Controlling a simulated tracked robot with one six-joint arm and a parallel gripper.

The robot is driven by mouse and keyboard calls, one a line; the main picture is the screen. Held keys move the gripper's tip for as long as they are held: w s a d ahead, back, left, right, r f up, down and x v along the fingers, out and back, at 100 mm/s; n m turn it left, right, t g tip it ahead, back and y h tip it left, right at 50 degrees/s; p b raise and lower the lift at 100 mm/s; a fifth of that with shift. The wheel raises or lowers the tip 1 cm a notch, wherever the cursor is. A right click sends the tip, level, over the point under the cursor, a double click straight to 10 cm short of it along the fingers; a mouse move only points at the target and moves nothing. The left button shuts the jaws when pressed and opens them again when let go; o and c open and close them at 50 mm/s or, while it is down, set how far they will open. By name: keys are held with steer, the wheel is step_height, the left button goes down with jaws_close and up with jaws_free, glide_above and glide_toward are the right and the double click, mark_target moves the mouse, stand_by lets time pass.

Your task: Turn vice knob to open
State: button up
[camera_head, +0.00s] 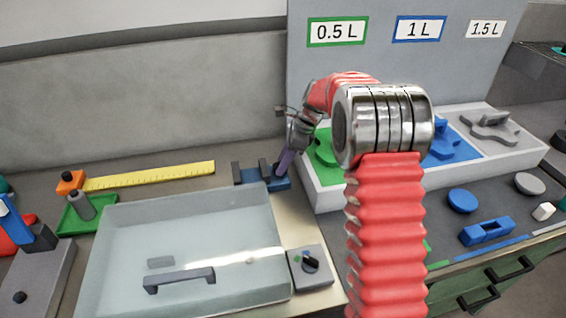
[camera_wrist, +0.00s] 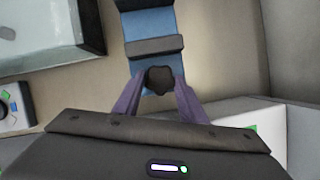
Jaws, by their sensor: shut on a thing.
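The small vice (camera_head: 268,184) has a blue body and dark grey jaws that stand apart. It is on the bench behind the clear-lidded box in the head view. In the head view the fingers hide the knob.
The clear-lidded box (camera_head: 109,222) with a grey handle is just in front of the vice. A control box with a black dial (camera_head: 310,264) is right of it. A white tray (camera_head: 322,201) with coloured insets is close on the right. A yellow ruler (camera_head: 150,176) lies left.

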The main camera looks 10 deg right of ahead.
steer(key=n, duration=0.1)
steer(key=n+g, duration=0.1)
steer(key=n, duration=0.2)
steer(key=shift+w+n+g, duration=0.25)
steer(key=shift+n+g, duration=0.05)
steer(key=shift+g, duration=0.1)
steer(key=n, duration=0.2)
steer(key=n+g, duration=0.1)
steer(key=n, duration=0.1)
steer(key=shift+w+g, duration=0.2)
steer(key=shift+g, duration=0.1)
steer(key=n+g, duration=0.1)
steer(key=n, duration=0.2)
steer(key=shift+w+a+n+h, duration=0.1)
steer(key=shift+a+n+h, duration=0.05)
steer(key=shift+n+h, duration=0.2)
steer(key=shift+s+a+f, duration=0.15)
steer(key=shift+s+a, duration=0.05)
stand_by(0.3)
steer(key=o, duration=1.1)
steer(key=shift+d, duration=0.1)
steer(key=shift+c, duration=0.2)
steer(key=shift+w, duration=0.1)
steer(key=shift+w+d+r, duration=0.1)
steer(key=shift+d+r, duration=0.05)
steer(key=shift+r, duration=0.15)
